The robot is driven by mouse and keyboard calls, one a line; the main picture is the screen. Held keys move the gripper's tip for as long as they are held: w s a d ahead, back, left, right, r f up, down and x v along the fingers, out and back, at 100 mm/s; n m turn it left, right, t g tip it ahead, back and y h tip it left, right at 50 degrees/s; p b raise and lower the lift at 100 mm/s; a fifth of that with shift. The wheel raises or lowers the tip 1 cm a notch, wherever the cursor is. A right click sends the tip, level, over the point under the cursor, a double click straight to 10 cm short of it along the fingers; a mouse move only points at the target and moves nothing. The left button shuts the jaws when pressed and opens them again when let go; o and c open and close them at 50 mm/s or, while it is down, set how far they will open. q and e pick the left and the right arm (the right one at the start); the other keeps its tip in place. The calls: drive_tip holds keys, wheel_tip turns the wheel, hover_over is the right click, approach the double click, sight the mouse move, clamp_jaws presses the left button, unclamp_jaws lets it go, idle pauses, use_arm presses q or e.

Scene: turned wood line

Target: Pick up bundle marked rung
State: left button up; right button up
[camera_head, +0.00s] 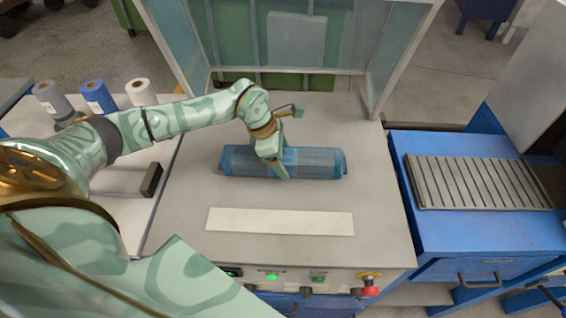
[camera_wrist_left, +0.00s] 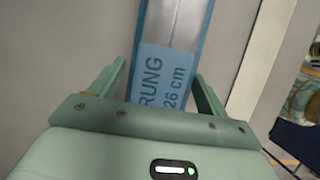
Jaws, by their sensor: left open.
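The bundle marked rung (camera_head: 315,162) is a long blue-wrapped pack lying crosswise on the grey worktop in the head view. In the left wrist view, its blue label (camera_wrist_left: 162,78) reads "RUNG" and "26 cm". My left gripper (camera_head: 281,172) is over the middle of the bundle. In the left wrist view, the open fingers of my left gripper (camera_wrist_left: 163,80) stand one on each side of the bundle. I cannot tell whether they touch it. My right gripper is not in view.
A pale flat strip (camera_head: 280,221) lies on the worktop in front of the bundle. Rolls (camera_head: 98,97) stand at the left. A framed clear guard (camera_head: 290,40) rises behind. A blue cabinet with a slatted grey top (camera_head: 478,182) stands at the right. A red button (camera_head: 371,291) is on the front panel.

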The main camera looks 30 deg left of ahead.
use_arm(q)
drive_tip(key=shift+x, duration=0.9)
drive_tip(key=shift+r, duration=0.1)
drive_tip(key=c, duration=1.4)
